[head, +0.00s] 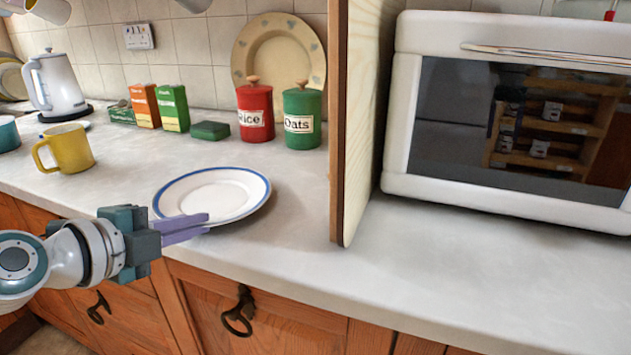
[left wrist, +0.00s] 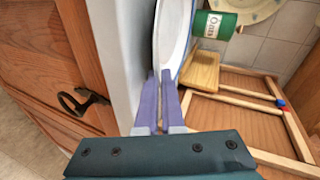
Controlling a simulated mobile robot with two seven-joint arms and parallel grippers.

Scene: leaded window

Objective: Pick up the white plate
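The white plate (head: 213,191) with a blue rim lies face up near the front edge of the counter in the head view. My left gripper (head: 206,223) reaches in from the left at its near rim, one purple finger above the rim and one below. In the left wrist view the plate (left wrist: 172,35) is seen nearly edge-on, and the fingers (left wrist: 161,75) are close together with the rim between their tips. They look shut on it. Whether the plate is clear of the counter is hard to tell. My right gripper is not in view.
A wooden divider panel (head: 352,120) stands right of the plate, with a white microwave (head: 400,125) beyond it. A red Rice canister (head: 255,112), a green Oats canister (head: 302,118) and a yellow mug (head: 72,150) stand behind and left. Drawers with dark handles (head: 238,310) lie below the counter.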

